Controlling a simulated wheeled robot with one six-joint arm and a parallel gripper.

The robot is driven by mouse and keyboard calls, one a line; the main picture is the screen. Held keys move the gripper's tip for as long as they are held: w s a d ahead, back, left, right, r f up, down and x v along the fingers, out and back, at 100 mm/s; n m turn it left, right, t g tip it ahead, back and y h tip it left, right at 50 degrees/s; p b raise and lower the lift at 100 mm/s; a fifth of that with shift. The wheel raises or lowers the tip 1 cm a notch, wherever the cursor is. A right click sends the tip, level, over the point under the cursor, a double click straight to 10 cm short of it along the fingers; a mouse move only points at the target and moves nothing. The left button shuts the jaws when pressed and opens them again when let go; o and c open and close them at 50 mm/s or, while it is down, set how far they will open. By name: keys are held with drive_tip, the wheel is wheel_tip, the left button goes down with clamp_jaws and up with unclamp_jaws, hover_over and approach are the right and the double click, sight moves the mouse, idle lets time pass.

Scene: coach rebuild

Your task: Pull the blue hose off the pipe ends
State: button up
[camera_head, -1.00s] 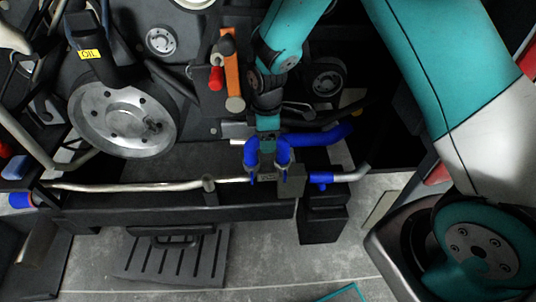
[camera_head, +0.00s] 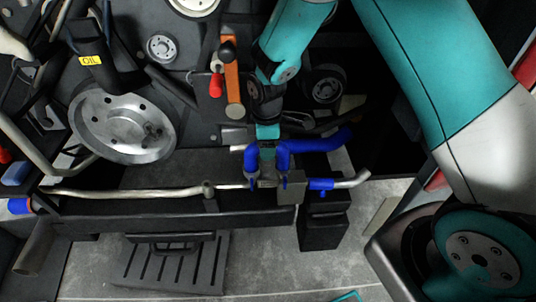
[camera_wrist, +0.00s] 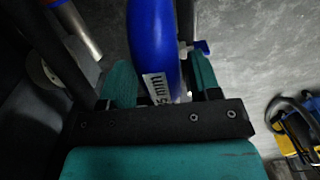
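The blue hose (camera_head: 325,140) bends near the front beam, with its right stretch running to the upper right. Blue upright parts stand left (camera_head: 251,158) and right (camera_head: 284,157) of my gripper (camera_head: 267,152). A bare pale stub shows to the left of them. The hose's seats on the pipe ends are partly hidden.
A silver pipe (camera_head: 135,192) runs along the front beam, with a blue sleeve (camera_head: 321,184) and bent pipe end (camera_head: 352,180) at right. A large pulley (camera_head: 122,127) and an orange bar (camera_head: 233,85) with a red knob are behind. Grey floor lies in front.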

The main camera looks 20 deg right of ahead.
drive_tip(key=c, duration=0.9)
drive_tip(key=shift+o, duration=0.2)
drive_tip(key=shift+r+p, duration=1.9)
drive_tip(key=shift+r, duration=0.4)
